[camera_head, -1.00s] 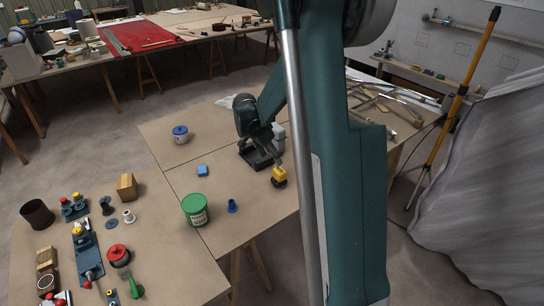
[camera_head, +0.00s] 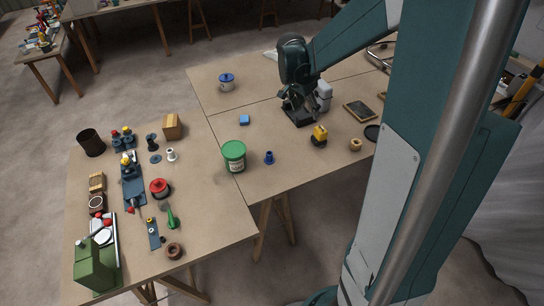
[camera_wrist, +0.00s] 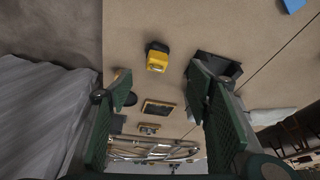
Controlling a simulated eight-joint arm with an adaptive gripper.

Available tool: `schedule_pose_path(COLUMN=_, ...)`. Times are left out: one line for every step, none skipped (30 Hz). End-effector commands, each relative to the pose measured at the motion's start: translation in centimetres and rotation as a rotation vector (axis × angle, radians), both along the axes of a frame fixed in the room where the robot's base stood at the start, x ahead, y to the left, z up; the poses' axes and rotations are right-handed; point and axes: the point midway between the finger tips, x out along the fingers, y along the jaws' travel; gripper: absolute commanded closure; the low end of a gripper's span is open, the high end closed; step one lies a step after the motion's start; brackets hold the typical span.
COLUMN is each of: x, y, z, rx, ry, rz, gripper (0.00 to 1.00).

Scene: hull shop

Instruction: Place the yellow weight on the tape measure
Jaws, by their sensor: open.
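A yellow and black block-like thing (camera_head: 320,132), which looks like the tape measure, stands on the right-hand table. It also shows in the wrist view (camera_wrist: 157,57), ahead of my fingertips and apart from them. I cannot tell which of these is the yellow weight. My gripper (camera_wrist: 160,88) is open with nothing between its fingers. In the head view it (camera_head: 292,99) is over the right-hand table, near a dark tray; its fingers are hard to make out.
A dark tray (camera_head: 301,117) and white bottle (camera_head: 323,91) stand near my gripper. A green tub (camera_head: 234,156), blue spool (camera_head: 269,157), blue block (camera_head: 244,120) and lidded pot (camera_head: 226,82) are on the tables. A green machine (camera_head: 94,267) stands at the front left.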

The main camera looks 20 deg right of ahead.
Motion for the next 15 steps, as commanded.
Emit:
schedule_pose_path(x=-0.5, y=0.8, z=0.8, rx=0.002, ry=-0.002, rz=0.03, gripper=0.5)
schedule_pose_path(x=-0.8, y=1.3, z=1.2, rx=0.003, ry=-0.004, rz=0.048, gripper=0.5)
schedule_pose_path(x=-1.1, y=1.9, z=1.7, rx=0.005, ry=-0.007, rz=0.074, gripper=0.5)
schedule_pose_path(x=-1.4, y=2.4, z=2.1, rx=0.005, ry=-0.008, rz=0.094, gripper=0.5)
schedule_pose_path(x=-1.7, y=2.9, z=2.5, rx=0.005, ry=-0.009, rz=0.112, gripper=0.5)
schedule_pose_path(x=-2.1, y=3.5, z=3.0, rx=0.006, ry=-0.011, rz=0.138, gripper=0.5)
schedule_pose_path(x=-2.4, y=3.9, z=3.3, rx=0.006, ry=-0.013, rz=0.156, gripper=0.5)
schedule_pose_path(x=-2.6, y=4.4, z=3.6, rx=0.006, ry=-0.015, rz=0.175, gripper=0.5)
schedule_pose_path(x=-3.1, y=5.0, z=4.1, rx=0.006, ry=-0.018, rz=0.2, gripper=0.5)
schedule_pose_path(x=-3.3, y=5.4, z=4.4, rx=0.006, ry=-0.019, rz=0.219, gripper=0.5)
schedule_pose_path(x=-3.7, y=5.9, z=4.8, rx=0.007, ry=-0.021, rz=0.237, gripper=0.5)
schedule_pose_path(x=-4.1, y=6.5, z=5.2, rx=0.005, ry=-0.023, rz=0.263, gripper=0.5)
schedule_pose_path(x=-4.4, y=6.9, z=5.5, rx=0.005, ry=-0.025, rz=0.281, gripper=0.5)
schedule_pose_path(x=-4.7, y=7.3, z=5.8, rx=0.004, ry=-0.028, rz=0.301, gripper=0.5)
schedule_pose_path(x=-5.2, y=7.9, z=6.2, rx=0.005, ry=-0.031, rz=0.324, gripper=0.5)
